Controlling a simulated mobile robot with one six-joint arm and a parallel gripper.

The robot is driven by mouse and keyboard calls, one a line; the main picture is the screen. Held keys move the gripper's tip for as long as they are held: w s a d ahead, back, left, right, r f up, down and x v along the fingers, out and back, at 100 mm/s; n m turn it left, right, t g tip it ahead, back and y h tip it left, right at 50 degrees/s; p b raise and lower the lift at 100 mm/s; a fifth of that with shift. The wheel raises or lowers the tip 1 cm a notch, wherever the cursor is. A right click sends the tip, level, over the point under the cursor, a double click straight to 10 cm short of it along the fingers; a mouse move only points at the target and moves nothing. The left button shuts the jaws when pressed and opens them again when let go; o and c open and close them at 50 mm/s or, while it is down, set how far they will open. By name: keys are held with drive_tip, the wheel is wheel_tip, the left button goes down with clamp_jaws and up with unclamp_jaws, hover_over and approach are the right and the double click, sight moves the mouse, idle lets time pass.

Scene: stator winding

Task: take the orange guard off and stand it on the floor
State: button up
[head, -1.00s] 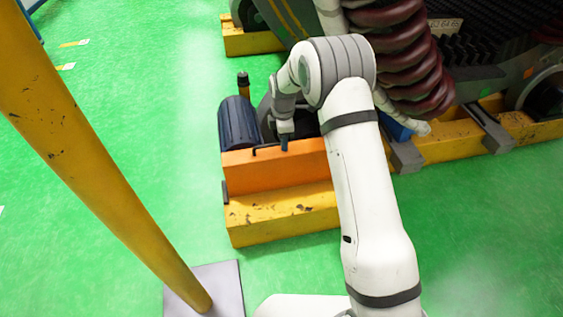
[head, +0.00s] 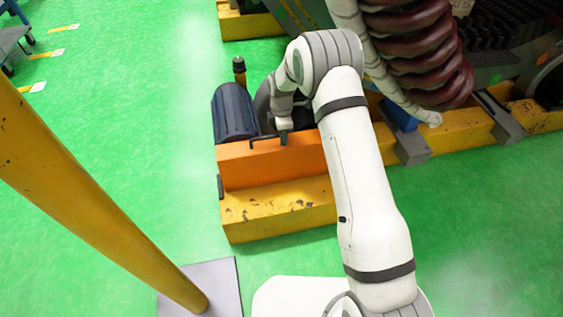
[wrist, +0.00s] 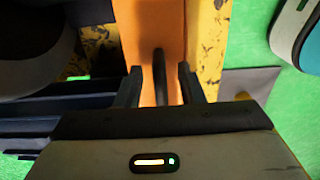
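The orange guard (head: 270,166) stands against the yellow beam in the head view, with a dark handle (head: 262,141) along its top edge. In the wrist view the orange guard (wrist: 150,30) runs up the middle, and its dark handle (wrist: 159,70) lies between my fingers. My gripper (wrist: 160,85) is open, one finger on each side of the handle, with gaps visible on both sides. In the head view my gripper (head: 283,138) is at the guard's top edge. My arm hides the guard's right end.
The yellow beam (head: 280,212) runs below the guard. A dark blue motor (head: 235,112) stands behind its left end. A yellow post (head: 95,200) on a grey plate (head: 225,285) rises at the left. Green floor (head: 120,120) is clear between post and motor.

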drive_tip(key=shift+f, duration=0.3)
drive_tip(key=shift+r, duration=0.1)
clamp_jaws()
drive_tip(key=shift+r, duration=0.1)
